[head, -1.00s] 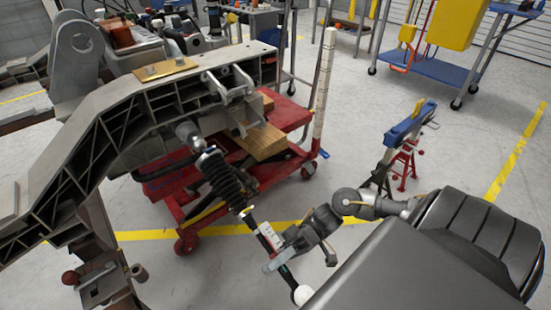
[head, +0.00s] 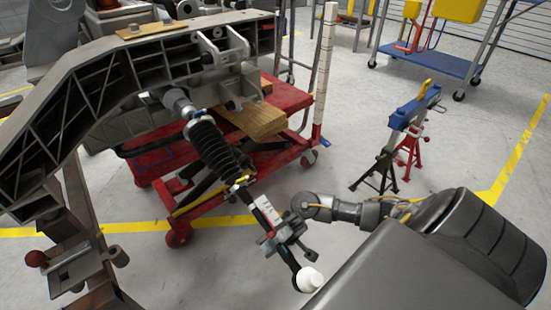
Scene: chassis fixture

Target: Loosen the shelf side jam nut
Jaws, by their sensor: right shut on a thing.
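A tie rod runs down from a black ribbed boot (head: 213,148) on the grey chassis beam (head: 95,75). The dark rod carries a white label (head: 267,209) and ends in a white ball-shaped tip (head: 308,280). My right gripper (head: 278,238) is shut around the lower part of the rod, between the label and the white tip. A yellowish band (head: 241,181) shows at the boot's lower end. I cannot make out a jam nut; the gripper covers part of the rod. My left gripper is not in view.
A red wheeled cart (head: 290,108) with wooden blocks (head: 254,119) stands under the beam. A stand with a blue top (head: 415,107) and red and black legs is at right. A blue trolley (head: 430,58) is behind it. The floor between is clear.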

